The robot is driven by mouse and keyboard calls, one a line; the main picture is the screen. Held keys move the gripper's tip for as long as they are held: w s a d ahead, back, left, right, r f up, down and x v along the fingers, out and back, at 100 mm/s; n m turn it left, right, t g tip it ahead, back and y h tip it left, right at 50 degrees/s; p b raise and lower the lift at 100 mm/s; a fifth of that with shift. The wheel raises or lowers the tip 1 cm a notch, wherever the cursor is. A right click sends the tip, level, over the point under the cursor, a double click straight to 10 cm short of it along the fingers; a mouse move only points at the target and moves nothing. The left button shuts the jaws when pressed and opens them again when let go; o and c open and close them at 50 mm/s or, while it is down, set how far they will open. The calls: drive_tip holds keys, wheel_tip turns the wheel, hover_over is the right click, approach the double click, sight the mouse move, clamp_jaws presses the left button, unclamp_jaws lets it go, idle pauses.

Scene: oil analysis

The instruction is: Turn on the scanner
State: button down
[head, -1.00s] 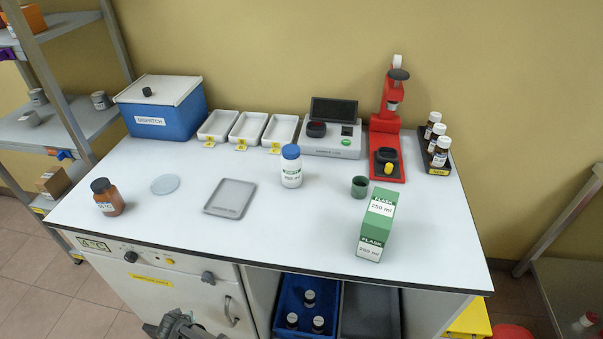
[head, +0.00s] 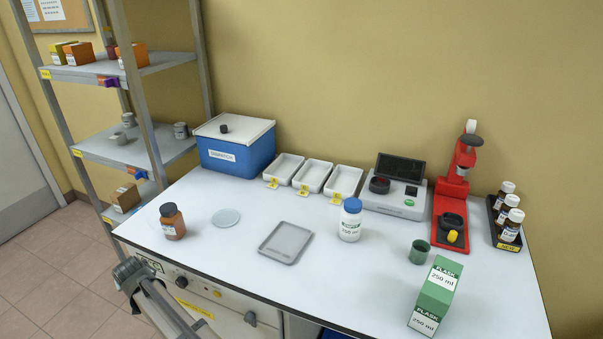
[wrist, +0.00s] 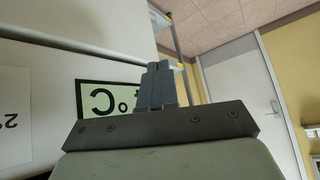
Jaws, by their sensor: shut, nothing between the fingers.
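The scanner is the light grey device (head: 393,199) at the back right of the bench, with a dark tilted screen (head: 401,168) and a round dark part on top. The screen looks dark. In the head view my arm is at the lower left, below the bench's front edge and far from the scanner.
A red press (head: 451,205) stands right of the scanner. Shelving (head: 150,140) stands at the left.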

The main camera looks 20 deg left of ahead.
drive_tip(key=a+r+n+y, duration=0.1)
drive_tip(key=a+r, duration=0.5)
drive_tip(key=r, duration=0.6)
drive_tip(key=w+r, duration=0.3)
drive_tip(key=w+d+r, duration=0.1)
drive_tip(key=w+r, duration=0.2)
drive_tip(key=w, duration=0.1)
drive_tip(key=shift+d+r, duration=0.2)
drive_tip(key=shift+r, duration=0.15)
drive_tip(key=w+d+r+m+t+h, duration=0.1)
drive_tip(key=w+d+r+m+h, duration=0.15)
drive_tip(key=w+d, duration=1.4)
drive_tip(key=w+d+r+m+h, duration=0.2)
drive_tip(key=w+d+r+m, duration=0.2)
drive_tip(key=w+d, duration=1.25)
drive_tip(key=w+d+r+m+h, duration=0.1)
drive_tip(key=w+d, duration=0.3)
drive_tip(key=d, duration=1)
drive_tip(key=w+d+r+m+g+h, duration=0.1)
drive_tip(key=w+d+r+m, duration=0.2)
drive_tip(key=d, duration=1.1)
drive_tip(key=w+d+r+m+g+h, duration=0.1)
drive_tip(key=w+d, duration=0.5)
drive_tip(key=d, duration=0.8)
wheel_tip(320, 180, up, 2)
drive_tip(key=shift+d+r+m+h, duration=0.1)
drive_tip(key=shift+d+m+h, duration=0.05)
drive_tip(key=shift+m+h, duration=0.25)
